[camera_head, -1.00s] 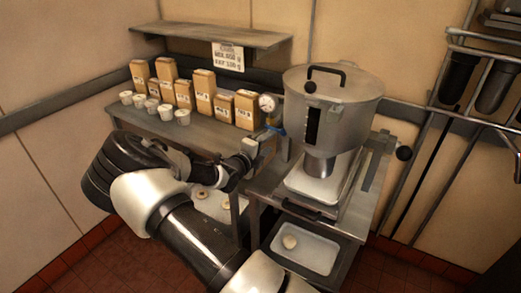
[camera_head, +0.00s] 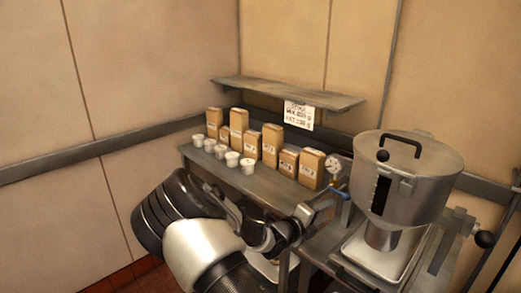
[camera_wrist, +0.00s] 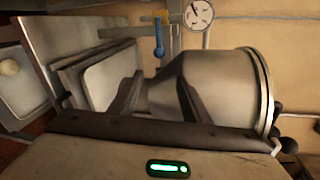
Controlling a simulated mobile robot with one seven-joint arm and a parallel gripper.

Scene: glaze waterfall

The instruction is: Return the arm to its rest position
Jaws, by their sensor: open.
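My gripper shows in the wrist view (camera_wrist: 160,98), with its two dark fingers spread apart and nothing between them. Beyond the fingers is the steel hopper (camera_wrist: 215,85) with its narrow neck, and a tray (camera_wrist: 112,75) under it. In the head view my arm reaches from the bottom toward the hopper (camera_head: 408,180). The end of the arm is near the left side of the hopper, and the fingers cannot be made out clearly there.
A pressure gauge (camera_head: 335,165) and a blue-handled valve stand left of the hopper. Several brown bags (camera_head: 272,145) and white cups (camera_head: 232,159) line the side table (camera_head: 262,187). A shelf (camera_head: 285,92) with a sign (camera_head: 299,115) hangs above. The left wall side is clear.

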